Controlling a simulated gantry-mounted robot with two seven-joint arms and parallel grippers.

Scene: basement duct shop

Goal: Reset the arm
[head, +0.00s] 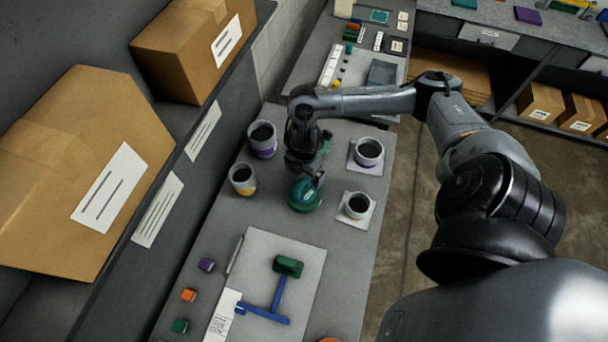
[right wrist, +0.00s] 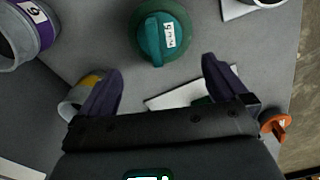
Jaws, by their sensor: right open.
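My right arm reaches in from the right over the grey bench. My right gripper (head: 308,176) hangs above the bench among the cups, close to a round green object (head: 304,196). In the right wrist view my right gripper (right wrist: 160,80) has its two dark purple fingers wide apart with nothing held between them. The green object (right wrist: 160,38), with a teal handle and a white label, lies beyond the fingertips. Whether anything touches it cannot be told. My left gripper is not in view.
Cups with dark contents (head: 262,138), (head: 243,179), (head: 368,153), (head: 358,206) stand around the gripper. A mat (head: 308,254) carries a green-headed blue tool (head: 287,267). Small purple, orange and green blocks (head: 188,295) lie left. Cardboard boxes (head: 75,160) sit on the left shelf.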

